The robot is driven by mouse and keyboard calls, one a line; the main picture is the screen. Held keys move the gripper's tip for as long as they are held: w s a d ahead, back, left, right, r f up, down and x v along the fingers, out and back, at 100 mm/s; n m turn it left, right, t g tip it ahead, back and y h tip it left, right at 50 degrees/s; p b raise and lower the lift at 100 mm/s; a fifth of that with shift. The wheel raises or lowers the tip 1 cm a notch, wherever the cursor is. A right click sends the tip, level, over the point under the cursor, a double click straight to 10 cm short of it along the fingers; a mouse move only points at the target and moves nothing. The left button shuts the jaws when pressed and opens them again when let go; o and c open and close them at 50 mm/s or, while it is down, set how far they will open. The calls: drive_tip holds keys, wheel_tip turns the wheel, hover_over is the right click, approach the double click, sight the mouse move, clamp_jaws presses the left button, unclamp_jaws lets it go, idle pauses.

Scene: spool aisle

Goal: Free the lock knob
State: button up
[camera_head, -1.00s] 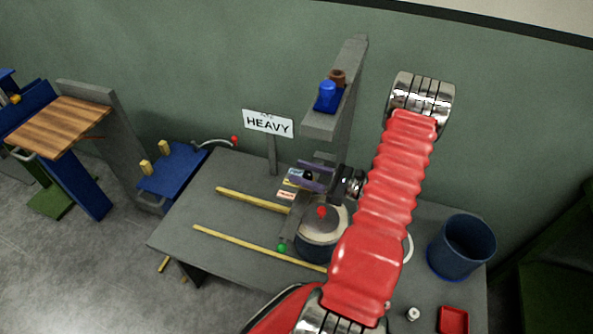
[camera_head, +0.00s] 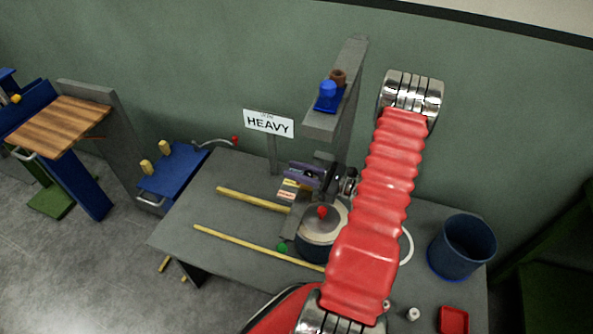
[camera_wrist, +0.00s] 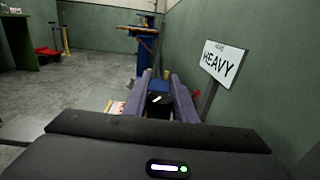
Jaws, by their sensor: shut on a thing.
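The lock knob is a black knob with a white mark. It sits between the two purple fingers of my gripper (camera_head: 314,176), which are shut on it. In the wrist view the lock knob (camera_wrist: 158,99) shows between the fingers, its white mark slanted. In the head view the fingers hide most of the knob, which is by a grey upright block on the table. Small yellow and red-and-white labels (camera_head: 287,190) are just left of and below the fingers.
A round drum with a red knob (camera_head: 322,212) stands below my gripper. A HEAVY sign (camera_head: 269,123) stands behind left, and a grey post (camera_head: 349,90) behind. Two yellow rods (camera_head: 250,200) lie across the table (camera_head: 205,215). A blue bin (camera_head: 462,247) and red tray (camera_head: 453,320) are at right.

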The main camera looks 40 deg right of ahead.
drive_tip(key=shift+c, duration=1.2)
drive_tip(key=shift+n+y, duration=0.3)
drive_tip(key=shift+y, duration=0.1)
drive_tip(key=n+g+y, duration=0.2)
drive_tip(key=y, duration=0.1)
drive_tip(key=a+n+g+y, duration=0.1)
drive_tip(key=shift+s+n+g+y, duration=0.3)
drive_tip(key=shift+s, duration=0.05)
drive_tip(key=shift+s+a+n+g+y, duration=0.25)
drive_tip(key=shift+n+g+y, duration=0.55)
drive_tip(key=shift+g, duration=0.2)
drive_tip(key=shift+s+a+n+g+y, duration=0.1)
drive_tip(key=shift+s+n+g+y, duration=0.1)
drive_tip(key=shift+n+g+y, duration=0.7)
drive_tip(key=shift+g, duration=0.3)
drive_tip(key=o, duration=1)
drive_tip(key=shift+o, duration=0.2)
drive_tip(key=v, duration=1.3)
drive_tip(key=shift+s+d, duration=0.3)
